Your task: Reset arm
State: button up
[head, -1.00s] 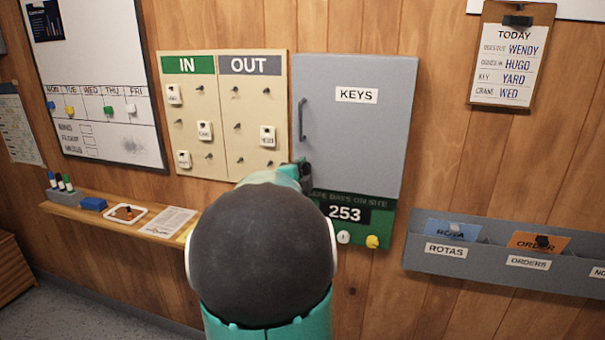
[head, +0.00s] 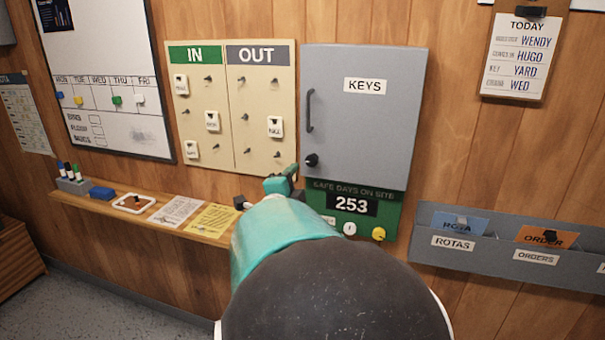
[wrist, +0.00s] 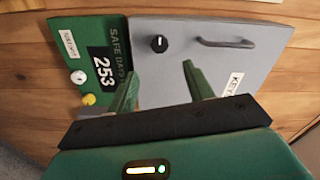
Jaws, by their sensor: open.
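My gripper (wrist: 162,85) is open in the wrist view, its two green fingers apart with nothing between them. In the head view my gripper (head: 268,191) is partly hidden by my teal and dark arm, below the IN/OUT board and left of the key cabinet's lower edge. The grey KEYS cabinet (head: 365,120) is shut, with a dark bar handle (head: 309,110) and a black knob (head: 311,160). The cabinet (wrist: 225,75) appears sideways in the wrist view, past the fingers, and I see no contact.
The green SAFE DAYS sign (head: 392,212) reads 253 under the cabinet. The IN/OUT board (head: 210,103) holds several white tags on pegs. A wooden ledge (head: 95,206) with pens, a blue block, a tray and papers runs left. A grey wall rack (head: 490,262) is at right.

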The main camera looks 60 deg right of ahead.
jog(key=shift+s+a, duration=0.15)
jog(key=shift+a, duration=1.05)
jog(key=w+a+n+t+y, duration=0.5)
jog(key=w+a+n+t, duration=0.35)
jog(key=w+a, duration=0.25)
jog(key=w+a+f+n+t+y, duration=0.1)
jog(key=w+a+n+y, duration=0.1)
jog(key=a+n+y, duration=0.45)
jog(key=w+a+f+n+y, duration=0.1)
jog(key=w+a+n+y, duration=0.15)
jog(key=a, duration=0.75)
jog(key=s+a+f+n+g+y, duration=0.2)
jog(key=s+a+f+n+g, duration=0.1)
jog(key=s+a+n, duration=0.4)
jog(key=s+a+f+n+g+y, duration=0.1)
jog(key=s+a+f+n+g, duration=0.2)
jog(key=s+a+n, duration=0.4)
jog(key=shift+a+f+g+y, duration=0.3)
jog(key=shift+a+g+y, duration=0.1)
jog(key=shift+a, duration=0.6)
